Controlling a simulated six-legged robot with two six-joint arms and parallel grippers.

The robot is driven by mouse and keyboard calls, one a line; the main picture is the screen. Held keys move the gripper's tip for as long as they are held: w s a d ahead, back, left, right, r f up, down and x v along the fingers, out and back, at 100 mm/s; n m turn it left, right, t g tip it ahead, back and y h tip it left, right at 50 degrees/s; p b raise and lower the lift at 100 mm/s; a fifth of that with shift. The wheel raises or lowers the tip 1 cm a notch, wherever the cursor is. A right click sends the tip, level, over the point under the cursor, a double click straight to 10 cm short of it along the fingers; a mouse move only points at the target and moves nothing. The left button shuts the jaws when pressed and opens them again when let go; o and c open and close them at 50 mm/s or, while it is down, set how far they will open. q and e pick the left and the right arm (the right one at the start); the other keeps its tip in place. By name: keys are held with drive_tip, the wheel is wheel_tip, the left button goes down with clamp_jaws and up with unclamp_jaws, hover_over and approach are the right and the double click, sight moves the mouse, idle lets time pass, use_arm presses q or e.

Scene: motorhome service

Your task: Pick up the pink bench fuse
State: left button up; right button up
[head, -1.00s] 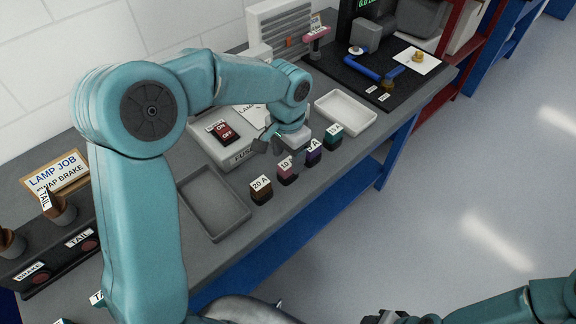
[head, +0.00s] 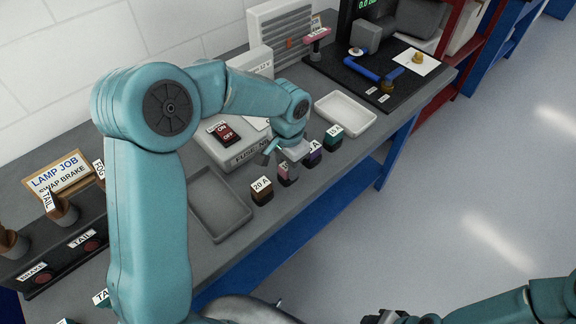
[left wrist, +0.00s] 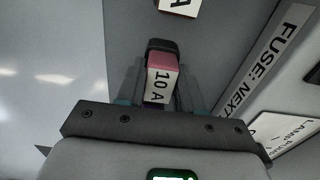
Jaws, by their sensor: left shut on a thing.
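The pink bench fuse (head: 284,177) has a dark base and a white label reading 10 A. It stands in a row of fuses at the bench's front edge. My left gripper (head: 286,160) is over it from above. In the left wrist view the pink fuse (left wrist: 161,66) sits between the two fingers of my left gripper (left wrist: 161,92), which is shut on it. I cannot tell whether its base still touches the bench. My right gripper (head: 386,317) shows only in part at the bottom edge, away from the bench.
A brown 20 A fuse (head: 262,192) stands left of the pink one; a purple fuse (head: 313,157) and a teal fuse (head: 333,139) stand right. A grey tray (head: 240,214), a white tray (head: 369,123) and a fuse box with a red switch (head: 224,132) are close by.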

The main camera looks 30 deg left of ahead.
use_arm(q)
wheel_tip(320, 180, up, 20)
idle(0.3)
drive_tip(key=shift+f, duration=0.1)
